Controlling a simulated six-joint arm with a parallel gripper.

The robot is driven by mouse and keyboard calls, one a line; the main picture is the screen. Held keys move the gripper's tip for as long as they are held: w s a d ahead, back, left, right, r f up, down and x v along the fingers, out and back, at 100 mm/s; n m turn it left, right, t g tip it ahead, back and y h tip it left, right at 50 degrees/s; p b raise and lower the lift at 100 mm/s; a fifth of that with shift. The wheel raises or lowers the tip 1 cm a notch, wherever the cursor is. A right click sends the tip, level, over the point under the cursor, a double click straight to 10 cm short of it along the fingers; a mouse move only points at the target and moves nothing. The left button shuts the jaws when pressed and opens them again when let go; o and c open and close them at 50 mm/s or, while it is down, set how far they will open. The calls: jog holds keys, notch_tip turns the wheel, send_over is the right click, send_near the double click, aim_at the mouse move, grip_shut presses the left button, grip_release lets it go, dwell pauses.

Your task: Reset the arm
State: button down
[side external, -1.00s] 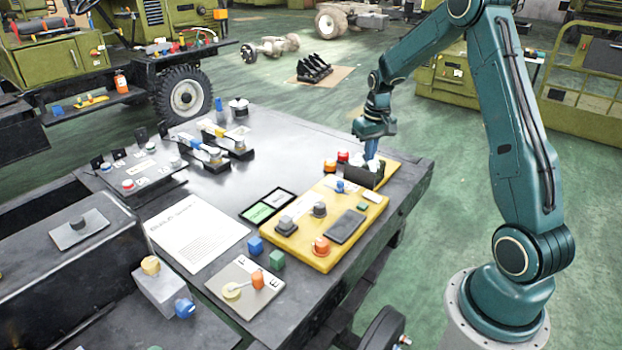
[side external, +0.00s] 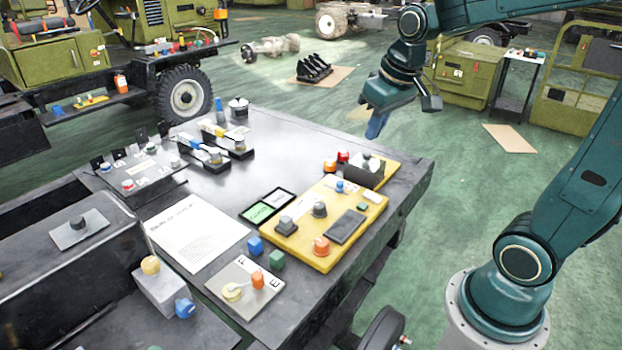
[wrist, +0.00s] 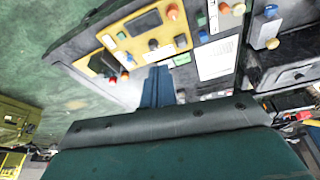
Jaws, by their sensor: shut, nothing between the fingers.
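My gripper (side external: 376,124) is raised in the air near the far right edge of the dark table (side external: 300,150), with its blue fingers pointing down and a little left. The fingers look closed together and nothing shows between them. It is apart from the yellow panel (side external: 294,247) and the dark box with a knob (side external: 364,172) on the panel's far end. In the wrist view the blue fingers (wrist: 158,85) are together, and the yellow panel (wrist: 128,47) lies beyond them, on the table below.
The table carries a white paper sheet (side external: 196,232), black bracketed units (side external: 203,154), a small grey plate with knobs (side external: 246,288) and blue and green cubes. A vehicle wheel (side external: 186,98) stands beyond the table. The air around my gripper is clear.

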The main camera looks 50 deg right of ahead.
jog(key=s+a+n+t, duration=0.1)
jog(key=s+a, duration=0.3)
jog(key=s, duration=0.2)
jog(key=s+a+r+n+t, duration=0.1)
jog(key=s+a, duration=0.2)
jog(key=s, duration=0.3)
jog(key=shift+s+a+y, duration=0.35)
jog(key=shift+s+y, duration=0.05)
